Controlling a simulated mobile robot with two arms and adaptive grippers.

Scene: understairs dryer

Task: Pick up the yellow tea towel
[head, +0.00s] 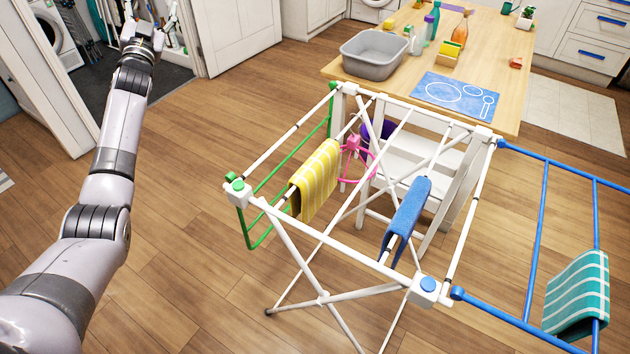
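The yellow tea towel (317,180), with pale stripes, hangs folded over a rail of the white drying rack (345,240), on its left side. My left arm comes in from the left and reaches up and away. My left gripper (145,37) is at the far top left, in front of the doorway, well apart from the towel. It is small in the view, and I cannot tell whether it is open or shut. My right gripper is not in view.
A blue cloth (407,218) and a teal striped towel (577,295) hang on the rack. A wooden table (500,70) behind carries a grey basin (375,55), bottles and a blue mat (456,95). Floor left of the rack is clear.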

